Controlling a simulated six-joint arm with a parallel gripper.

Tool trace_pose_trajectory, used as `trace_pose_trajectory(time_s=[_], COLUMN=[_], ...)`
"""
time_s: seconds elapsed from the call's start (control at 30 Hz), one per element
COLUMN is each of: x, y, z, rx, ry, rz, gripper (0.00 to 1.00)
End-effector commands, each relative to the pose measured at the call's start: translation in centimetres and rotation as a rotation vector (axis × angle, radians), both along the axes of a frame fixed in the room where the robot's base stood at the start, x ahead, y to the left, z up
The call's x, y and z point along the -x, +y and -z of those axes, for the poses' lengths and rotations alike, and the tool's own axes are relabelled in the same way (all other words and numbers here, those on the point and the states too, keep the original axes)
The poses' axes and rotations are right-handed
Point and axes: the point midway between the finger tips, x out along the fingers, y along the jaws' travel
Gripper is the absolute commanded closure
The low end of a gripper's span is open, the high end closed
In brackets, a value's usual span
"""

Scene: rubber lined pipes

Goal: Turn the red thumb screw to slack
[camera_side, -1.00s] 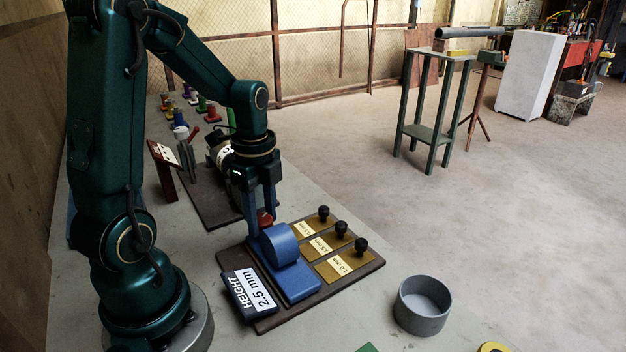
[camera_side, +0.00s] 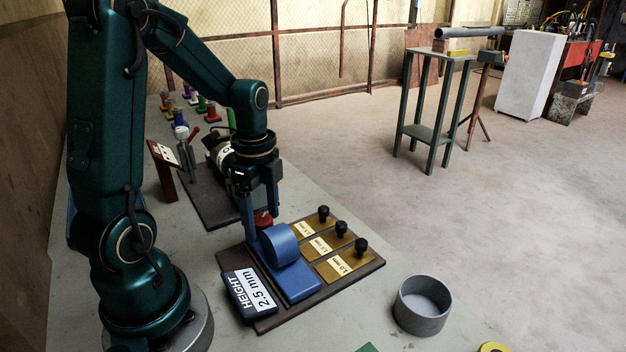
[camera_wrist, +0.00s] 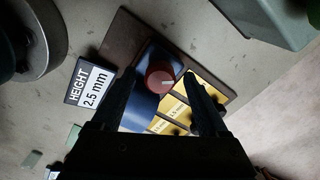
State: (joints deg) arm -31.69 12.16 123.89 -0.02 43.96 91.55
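The red thumb screw (camera_side: 263,219) stands on the far end of a blue block with a round upright ring (camera_side: 279,245). In the wrist view the screw (camera_wrist: 159,77) is a round red knob with a pale line pointing right. My gripper (camera_side: 260,225) is above the block with its fingers down on either side of the screw. In the wrist view the fingers of my gripper (camera_wrist: 160,75) are apart, with a visible gap on both sides of the knob. The ring hides part of the screw in the side view.
A brown board (camera_side: 370,267) carries the block, several brass plates with black knobs (camera_side: 341,229) and a display (camera_side: 250,293) reading "HEIGHT 2.5 mm". A grey round cup (camera_side: 422,305) stands to the right. A dark machine on another board (camera_side: 205,200) stands behind.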

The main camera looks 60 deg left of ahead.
Motion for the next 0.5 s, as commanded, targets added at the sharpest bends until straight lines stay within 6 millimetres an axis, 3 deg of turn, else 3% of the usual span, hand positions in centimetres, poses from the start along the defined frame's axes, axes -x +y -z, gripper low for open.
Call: trace_pose_trajectory(time_s=[0.23, 0.5], x=[-0.1, -0.1], y=[0.1, 0.1], z=[-0.6, -4.0], rx=[-0.002, -0.003], ry=[-0.003, -0.004], rz=[0.0, 0.0], gripper=[0.23, 0.23])
